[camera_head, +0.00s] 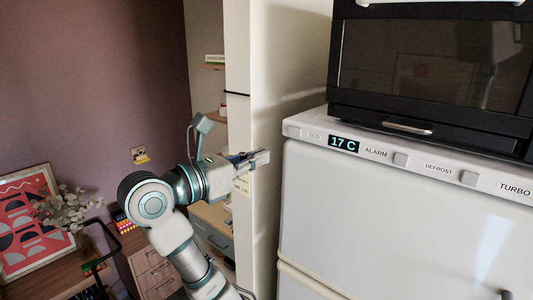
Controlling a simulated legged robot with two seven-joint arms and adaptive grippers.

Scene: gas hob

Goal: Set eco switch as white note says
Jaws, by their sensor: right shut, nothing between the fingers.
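The white control panel on top of the fridge (450,172) bears the eco switch (294,131) at its left end, beside the ECO label. Its setting is too small to tell. My right gripper (264,157) is shut and empty, to the left of and a little below the eco switch, apart from it. A pale note (243,184) shows just below the gripper, partly covered by it; its writing cannot be read. My left gripper is not in view.
The panel also carries a 17 C display (343,144), an alarm switch (400,159) and a defrost switch (468,178). A black oven (430,65) stands on the fridge. A cream wall edge (238,50) rises behind my gripper.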

